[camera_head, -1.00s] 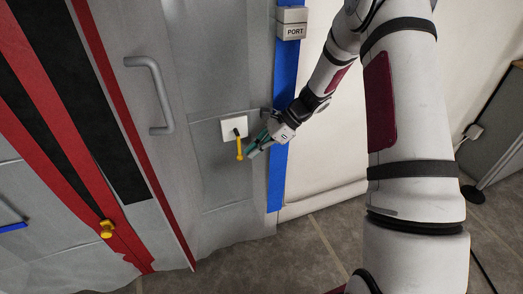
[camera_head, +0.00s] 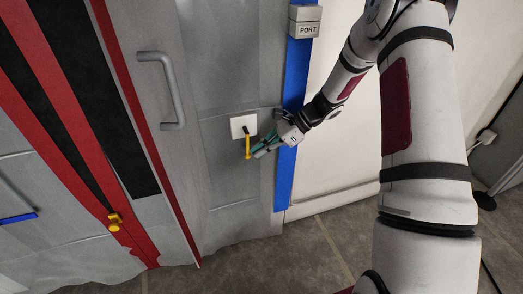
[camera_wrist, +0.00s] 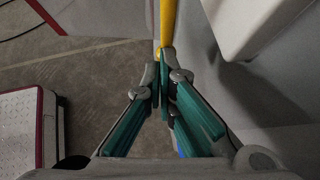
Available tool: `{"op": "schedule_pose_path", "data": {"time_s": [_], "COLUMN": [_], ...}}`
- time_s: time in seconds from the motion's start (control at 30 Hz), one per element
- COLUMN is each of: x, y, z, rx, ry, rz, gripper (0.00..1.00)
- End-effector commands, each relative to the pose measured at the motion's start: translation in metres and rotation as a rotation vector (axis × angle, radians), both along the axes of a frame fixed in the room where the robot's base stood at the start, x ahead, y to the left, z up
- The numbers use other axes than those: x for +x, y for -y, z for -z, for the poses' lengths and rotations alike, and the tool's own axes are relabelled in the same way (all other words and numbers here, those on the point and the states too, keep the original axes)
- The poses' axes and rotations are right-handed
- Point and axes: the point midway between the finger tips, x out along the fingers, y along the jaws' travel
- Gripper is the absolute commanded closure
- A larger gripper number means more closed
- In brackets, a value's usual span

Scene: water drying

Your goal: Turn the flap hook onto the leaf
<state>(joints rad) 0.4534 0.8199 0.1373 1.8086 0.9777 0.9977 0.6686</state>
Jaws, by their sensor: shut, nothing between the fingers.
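A yellow hook (camera_head: 248,147) hangs down from a dark pivot on a white square plate (camera_head: 243,126) on the grey door leaf (camera_head: 215,180). In the wrist view the yellow hook (camera_wrist: 167,22) runs down from the top edge to just beyond my fingertips. My gripper (camera_head: 257,154), with green fingers, is at the right of the hook's lower end. In the wrist view my gripper (camera_wrist: 162,65) is shut with its tips together. The tips are at or very near the hook's end; I cannot tell whether they touch.
A grey pull handle (camera_head: 165,90) stands out from the panel at the left. A box marked PORT (camera_head: 306,21) is above a blue vertical strip (camera_head: 284,180). A yellow knob (camera_head: 114,222) is on the red band. Open floor (camera_head: 310,250) lies below.

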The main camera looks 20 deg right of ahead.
Motion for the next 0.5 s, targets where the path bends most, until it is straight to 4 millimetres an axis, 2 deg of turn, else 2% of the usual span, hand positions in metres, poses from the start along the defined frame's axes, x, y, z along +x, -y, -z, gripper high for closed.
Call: {"op": "schedule_pose_path", "data": {"time_s": [0.27, 0.5], "x": [0.0, 0.0], "y": [-0.006, -0.019], "z": [0.004, 0.01], "rx": [0.098, 0.291], "ry": [-0.001, -0.002], "rz": [0.0, 0.004], "gripper": [1.0, 1.0]}}
